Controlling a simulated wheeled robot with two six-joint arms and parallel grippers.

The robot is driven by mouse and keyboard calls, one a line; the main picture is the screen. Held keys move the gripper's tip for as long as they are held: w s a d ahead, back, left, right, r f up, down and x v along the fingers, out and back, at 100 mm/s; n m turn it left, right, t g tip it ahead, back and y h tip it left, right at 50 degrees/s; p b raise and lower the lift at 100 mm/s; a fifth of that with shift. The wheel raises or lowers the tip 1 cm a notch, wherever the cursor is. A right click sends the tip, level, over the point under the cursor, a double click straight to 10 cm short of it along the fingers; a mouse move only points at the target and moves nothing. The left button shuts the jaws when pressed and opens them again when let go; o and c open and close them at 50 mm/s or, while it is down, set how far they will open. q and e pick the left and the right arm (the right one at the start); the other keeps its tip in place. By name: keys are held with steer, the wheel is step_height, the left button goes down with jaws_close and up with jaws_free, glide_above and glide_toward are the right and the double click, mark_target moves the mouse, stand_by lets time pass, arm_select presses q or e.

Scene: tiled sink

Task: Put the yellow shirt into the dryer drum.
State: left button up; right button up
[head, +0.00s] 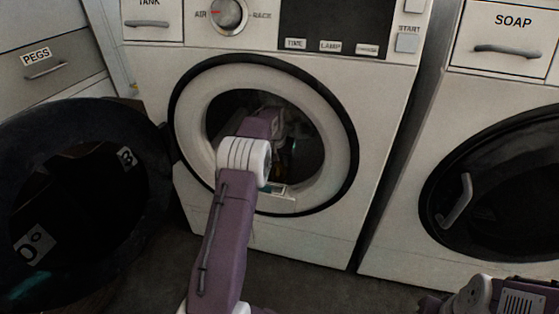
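The dryer is the white machine with the AIR/RACK dial, and its round door stands open to the left. The dryer drum (232,103) is the dark space inside the pale ring. My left arm reaches up from the bottom and through the opening. My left gripper (286,150) is inside the drum, dark and partly hidden behind my wrist; I cannot tell whether it is open or shut. A small dull yellow-brown patch shows near it, too dim to identify as the yellow shirt. The shirt is not clearly seen elsewhere. My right gripper is not in view; part of my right arm shows at the bottom right.
The open dryer door (20,150) fills the left side. A second white machine (400,220) with a shut dark door and a SOAP drawer (508,49) stands at the right. A PEGS drawer (45,69) is at the upper left. Dark floor shows below the machines.

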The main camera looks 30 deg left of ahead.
arm_select(q)
steer(key=p+v, duration=0.2)
steer(key=v, duration=0.1)
steer(key=shift+r, duration=0.45)
steer(key=s+d+g+p, duration=0.1)
steer(key=s+d, duration=0.5)
steer(key=s, duration=0.4)
steer(key=s+d+f+m+g+p, duration=0.1)
steer(key=s+d, duration=0.5)
steer(key=s, duration=0.5)
steer(key=s+d+m+h+p, duration=0.1)
steer(key=s+d, duration=0.5)
steer(key=s, duration=0.4)
steer(key=shift+s+f+g, duration=0.3)
steer(key=shift+f+g, duration=0.05)
steer(key=shift+g, duration=0.05)
